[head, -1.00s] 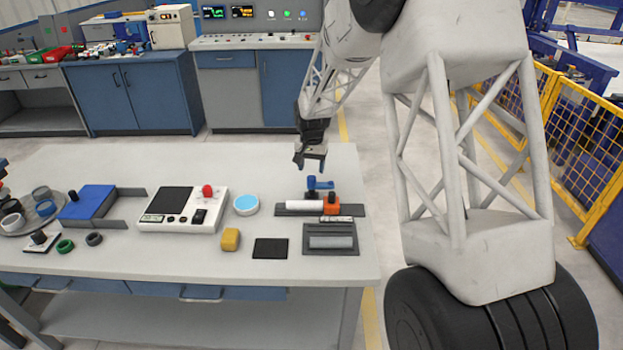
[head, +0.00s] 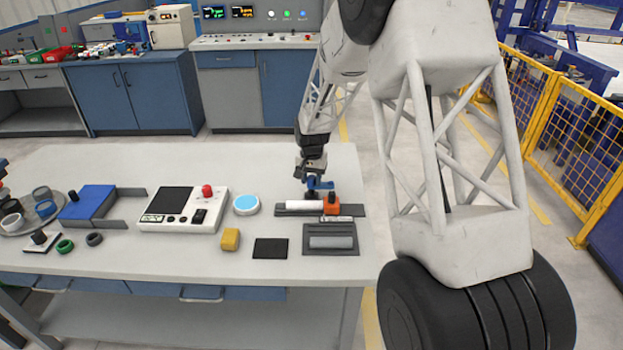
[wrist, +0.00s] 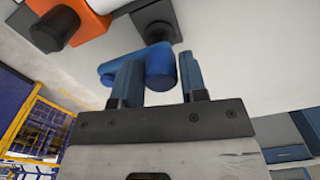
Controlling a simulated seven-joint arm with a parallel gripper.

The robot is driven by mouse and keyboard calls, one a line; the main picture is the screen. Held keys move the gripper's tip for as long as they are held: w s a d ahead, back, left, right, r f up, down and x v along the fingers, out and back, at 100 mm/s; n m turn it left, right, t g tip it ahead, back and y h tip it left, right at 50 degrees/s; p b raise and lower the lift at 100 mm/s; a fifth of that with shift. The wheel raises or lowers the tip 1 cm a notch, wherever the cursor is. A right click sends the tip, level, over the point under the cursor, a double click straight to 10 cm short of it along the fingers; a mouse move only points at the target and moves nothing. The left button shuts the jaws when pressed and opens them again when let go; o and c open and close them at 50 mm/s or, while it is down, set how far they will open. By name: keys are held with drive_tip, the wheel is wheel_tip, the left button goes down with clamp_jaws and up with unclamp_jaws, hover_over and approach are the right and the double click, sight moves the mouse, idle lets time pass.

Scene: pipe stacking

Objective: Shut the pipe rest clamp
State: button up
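The pipe rest (head: 290,212) is a dark base plate near the table's right end. A white pipe (head: 303,205) lies on it beside an orange block (head: 331,204). The blue clamp arm (head: 322,184) sticks out to the right above the rest. My gripper (head: 311,178) points down at the clamp from behind and partly hides it. In the wrist view, my gripper (wrist: 158,68) is open, with the clamp's blue rounded knob (wrist: 160,64) at the fingertips between the two fingers. The black clamp post (wrist: 155,22) and the orange block (wrist: 85,14) show beyond.
A dark tray with a grey cylinder (head: 331,242) lies in front of the rest. A black pad (head: 270,248), a yellow block (head: 230,239), a round blue-topped dish (head: 246,204) and a white control box (head: 183,211) stand to the left. The table behind them is clear.

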clamp_jaws()
drive_tip(key=shift+m, duration=0.4)
drive_tip(key=m, duration=1.2)
drive_tip(key=shift+r+m, duration=0.1)
drive_tip(key=shift+m, duration=0.2)
drive_tip(key=m, duration=0.4)
drive_tip(key=shift+w+m, duration=0.1)
drive_tip(key=shift+m, duration=0.2)
